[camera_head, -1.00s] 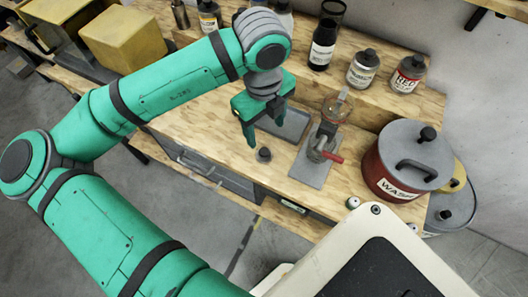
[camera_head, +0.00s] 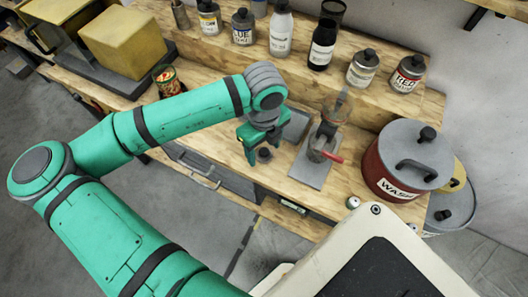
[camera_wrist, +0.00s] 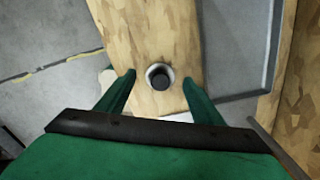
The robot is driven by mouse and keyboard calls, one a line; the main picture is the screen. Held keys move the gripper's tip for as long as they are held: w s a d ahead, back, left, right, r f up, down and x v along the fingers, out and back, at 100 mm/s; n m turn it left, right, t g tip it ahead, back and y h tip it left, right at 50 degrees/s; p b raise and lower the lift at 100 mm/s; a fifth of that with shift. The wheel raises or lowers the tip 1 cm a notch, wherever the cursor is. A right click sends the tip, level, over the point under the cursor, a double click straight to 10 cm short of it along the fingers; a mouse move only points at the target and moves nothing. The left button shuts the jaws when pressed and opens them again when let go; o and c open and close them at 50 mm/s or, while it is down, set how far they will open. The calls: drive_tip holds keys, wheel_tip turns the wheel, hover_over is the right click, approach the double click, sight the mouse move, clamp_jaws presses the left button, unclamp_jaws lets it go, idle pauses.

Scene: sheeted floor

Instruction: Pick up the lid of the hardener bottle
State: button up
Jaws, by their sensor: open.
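A small dark round lid (camera_head: 264,155) sits on the wooden bench near its front edge, left of the clamp stand. In the wrist view the lid (camera_wrist: 160,76) shows a dark knob inside a pale ring. My gripper (camera_head: 265,151) is open and empty, with its green fingers low around the lid. In the wrist view my gripper (camera_wrist: 158,80) has one finger to the left and one to the right of the lid, with gaps on both sides. I cannot tell which bottle is the hardener bottle.
A stand with glassware and a red handle (camera_head: 322,150) is close on the right of my gripper. A grey tray (camera_head: 295,125) lies behind it. Several bottles, one a black bottle (camera_head: 322,45), line the raised shelf.

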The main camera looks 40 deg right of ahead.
drive_tip(key=shift+f, duration=0.25)
drive_tip(key=c, duration=1.1)
drive_tip(key=shift+r, duration=0.2)
